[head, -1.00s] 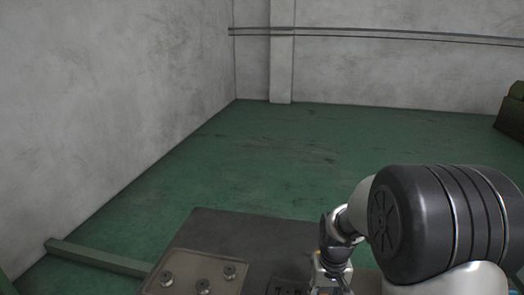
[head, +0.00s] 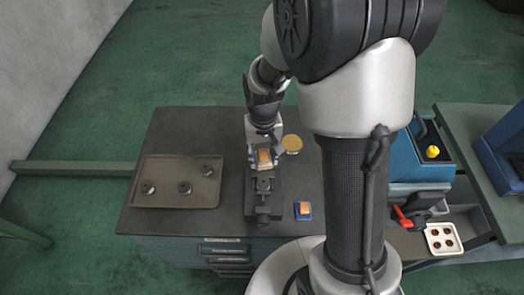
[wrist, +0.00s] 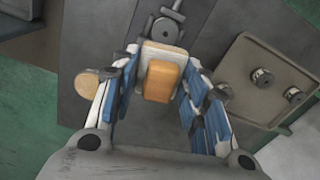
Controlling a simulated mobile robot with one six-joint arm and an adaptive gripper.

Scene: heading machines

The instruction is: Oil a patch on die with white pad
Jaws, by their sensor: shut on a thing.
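My gripper (head: 264,148) is over the dark bench (head: 222,125), shut on the white pad (wrist: 147,55), a pale pad with an orange-tan block on its back. The held pad also shows in the head view (head: 265,158). In the wrist view the block lies between my blue-lined fingers (wrist: 158,95). A dark vise (head: 263,192) stands on the bench directly below the gripper in the head picture; its far part is hidden. Three round metal pieces with dark centres, possibly dies, lie in a tan tray (head: 150,163) at left. I cannot tell whether a die sits in the vise.
A second block with a blue base (head: 304,211) lies right of the vise. A round tan disc (head: 292,143) is beside my gripper. At right are a red handle (head: 402,217), a white tray with round brown wells (head: 431,230) and a yellow object (head: 432,151). Bare bench separates tray and vise.

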